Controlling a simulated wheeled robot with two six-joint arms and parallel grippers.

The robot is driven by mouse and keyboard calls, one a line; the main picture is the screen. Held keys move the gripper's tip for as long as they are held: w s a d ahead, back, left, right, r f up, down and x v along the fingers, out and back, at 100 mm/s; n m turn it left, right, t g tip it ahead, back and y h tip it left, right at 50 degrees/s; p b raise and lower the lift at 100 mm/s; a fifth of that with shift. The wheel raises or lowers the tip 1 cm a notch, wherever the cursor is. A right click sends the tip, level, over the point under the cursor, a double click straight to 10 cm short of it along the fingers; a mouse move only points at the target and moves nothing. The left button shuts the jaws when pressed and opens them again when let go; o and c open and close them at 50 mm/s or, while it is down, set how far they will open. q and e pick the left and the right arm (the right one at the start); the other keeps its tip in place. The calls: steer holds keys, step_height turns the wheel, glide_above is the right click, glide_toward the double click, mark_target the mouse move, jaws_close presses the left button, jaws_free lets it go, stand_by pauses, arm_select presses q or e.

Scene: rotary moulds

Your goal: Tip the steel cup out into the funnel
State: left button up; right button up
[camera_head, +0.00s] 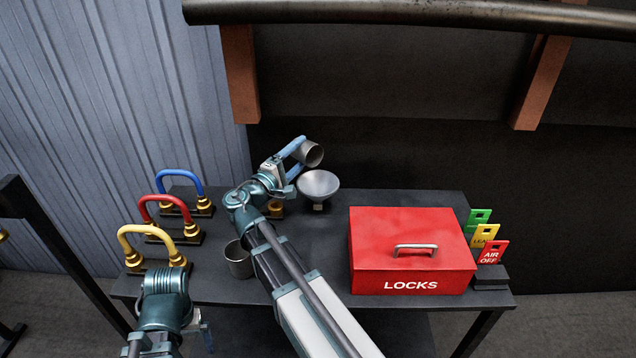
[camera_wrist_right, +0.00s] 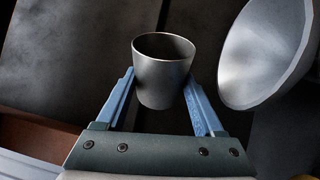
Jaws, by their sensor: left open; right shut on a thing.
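A steel cup (camera_head: 312,154) is held between the blue fingers of my right gripper (camera_head: 302,156), above and slightly left of the funnel (camera_head: 319,184). The cup lies tilted well over, its mouth towards the right. In the right wrist view the cup (camera_wrist_right: 163,84) sits between the fingers of the right gripper (camera_wrist_right: 160,92), and the pale funnel bowl (camera_wrist_right: 265,55) is close to its right, apart from it. No contents can be seen pouring. My left gripper (camera_head: 200,328) is open and empty at the bottom left, partly hidden by its own wrist.
A second metal cup (camera_head: 239,262) stands on the dark table (camera_head: 320,270), left of my right arm. Blue (camera_head: 180,176), red (camera_head: 163,207) and yellow (camera_head: 145,238) hoops stand at left. A red LOCKS box (camera_head: 410,250) and several coloured tags (camera_head: 486,236) stand at right.

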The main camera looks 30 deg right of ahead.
steer(key=shift+s+m, duration=0.1)
steer(key=shift+m, duration=0.3)
